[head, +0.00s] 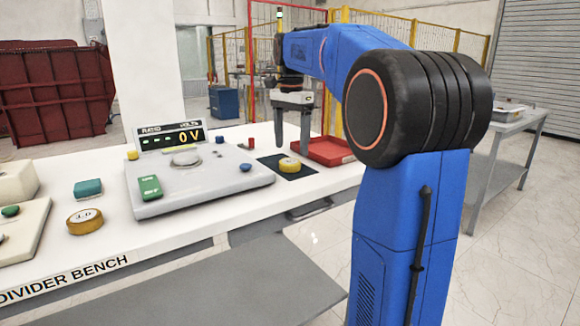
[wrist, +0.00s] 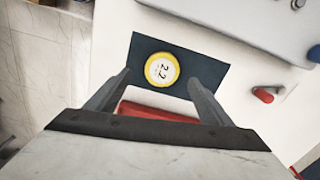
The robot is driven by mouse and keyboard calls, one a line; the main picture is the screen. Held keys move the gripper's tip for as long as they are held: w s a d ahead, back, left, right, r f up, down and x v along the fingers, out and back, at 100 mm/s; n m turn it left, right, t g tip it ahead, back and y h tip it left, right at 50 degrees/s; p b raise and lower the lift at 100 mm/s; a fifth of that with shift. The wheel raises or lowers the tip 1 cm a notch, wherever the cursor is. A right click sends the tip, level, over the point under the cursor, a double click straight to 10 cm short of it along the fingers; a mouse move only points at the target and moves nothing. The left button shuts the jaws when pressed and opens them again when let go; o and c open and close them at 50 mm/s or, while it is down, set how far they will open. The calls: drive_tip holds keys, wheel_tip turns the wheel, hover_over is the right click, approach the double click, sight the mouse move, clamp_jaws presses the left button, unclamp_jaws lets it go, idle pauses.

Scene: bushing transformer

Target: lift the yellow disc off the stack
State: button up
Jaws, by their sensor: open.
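A yellow disc (head: 290,164) lies on a dark mat (head: 270,160) near the right end of the white bench. In the wrist view the disc (wrist: 162,69) shows a white face marked 2.2, on the dark mat (wrist: 205,75). Whether another piece lies under it I cannot tell. My gripper (head: 292,146) is above the disc, pointing down. In the wrist view my gripper (wrist: 158,78) is open, its fingers apart on either side of the disc in the picture, with nothing held. Another yellow disc (head: 85,221) lies at the bench's left front.
A red tray (head: 325,151) sits right beside the mat. A grey instrument (head: 200,178) with a 0 V display (head: 171,137) stands to the left. A red cylinder (wrist: 264,95) lies near the mat. Green blocks (head: 88,188) and other pieces occupy the bench's left.

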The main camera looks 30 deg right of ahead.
sight(291, 161)
drive_tip(key=shift+w+d+f, duration=0.1)
drive_tip(key=shift+f, duration=1.25)
drive_tip(key=shift+w+f, duration=0.1)
drive_tip(key=shift+f, duration=1.25)
drive_tip(key=c, duration=1.3)
drive_tip(key=shift+c, duration=0.2)
